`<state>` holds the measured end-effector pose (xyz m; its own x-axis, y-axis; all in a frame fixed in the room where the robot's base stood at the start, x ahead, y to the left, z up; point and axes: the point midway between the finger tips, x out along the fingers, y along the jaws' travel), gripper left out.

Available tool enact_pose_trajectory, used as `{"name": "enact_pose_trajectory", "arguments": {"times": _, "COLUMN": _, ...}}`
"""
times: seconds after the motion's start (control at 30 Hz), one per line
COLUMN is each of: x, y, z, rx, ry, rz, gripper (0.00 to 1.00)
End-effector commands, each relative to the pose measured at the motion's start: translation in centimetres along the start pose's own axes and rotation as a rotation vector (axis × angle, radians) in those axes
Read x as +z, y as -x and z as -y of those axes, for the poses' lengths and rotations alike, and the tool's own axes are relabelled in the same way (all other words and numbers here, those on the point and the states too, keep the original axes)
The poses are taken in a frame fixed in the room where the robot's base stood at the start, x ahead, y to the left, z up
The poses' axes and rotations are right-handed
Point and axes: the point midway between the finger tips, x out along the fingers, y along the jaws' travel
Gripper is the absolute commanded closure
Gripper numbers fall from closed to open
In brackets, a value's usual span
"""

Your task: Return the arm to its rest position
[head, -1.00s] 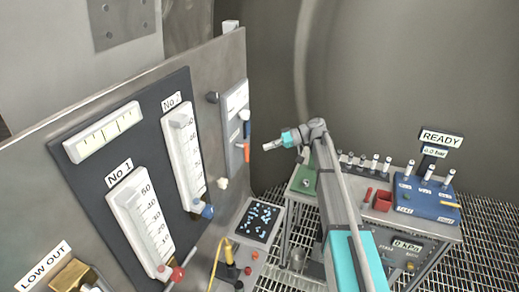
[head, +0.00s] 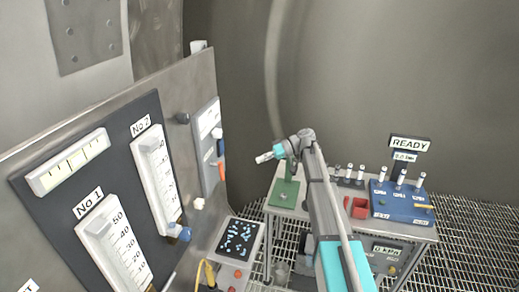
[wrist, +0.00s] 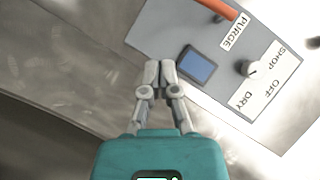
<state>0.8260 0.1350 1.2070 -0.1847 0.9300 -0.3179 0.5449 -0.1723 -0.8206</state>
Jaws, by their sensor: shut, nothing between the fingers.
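My arm reaches up from the bottom of the head view, with my gripper (head: 263,158) at its far end, pointing left toward the steel panel. In the wrist view my gripper (wrist: 160,72) has its two grey fingers together with nothing between them. It hangs in free air; beyond its tips in the wrist view is a grey control plate (wrist: 225,60) with a PURGE label, an orange lever (wrist: 217,8), a blue display (wrist: 197,67) and a SHOP/OFF/DRY knob (wrist: 250,68).
The gauge panel (head: 80,150) with two flow tubes stands at the left. A bench (head: 350,226) at the right carries a green stand (head: 284,193), a red bin (head: 360,208) and a blue rack (head: 398,203) of vials.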

Motion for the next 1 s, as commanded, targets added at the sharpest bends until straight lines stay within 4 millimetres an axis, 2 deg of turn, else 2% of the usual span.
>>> {"name": "enact_pose_trajectory", "arguments": {"times": 0.17, "x": 1.8, "y": -0.6, "z": -0.1, "rx": 0.044, "ry": -0.034, "rz": 0.021, "gripper": 1.00}}
{"name": "enact_pose_trajectory", "arguments": {"times": 0.27, "x": 4.0, "y": -1.2, "z": -0.3, "rx": 0.102, "ry": -0.078, "rz": 0.046, "gripper": 1.00}}
{"name": "enact_pose_trajectory", "arguments": {"times": 0.37, "x": 7.0, "y": -1.9, "z": -0.6, "rx": 0.188, "ry": -0.138, "rz": 0.080, "gripper": 1.00}}
{"name": "enact_pose_trajectory", "arguments": {"times": 0.67, "x": 18.3, "y": -2.8, "z": -1.8, "rx": 0.545, "ry": -0.358, "rz": 0.178, "gripper": 1.00}}
{"name": "enact_pose_trajectory", "arguments": {"times": 1.0, "x": 30.5, "y": -0.8, "z": -1.7, "rx": 0.985, "ry": -0.549, "rz": 0.219, "gripper": 1.00}}
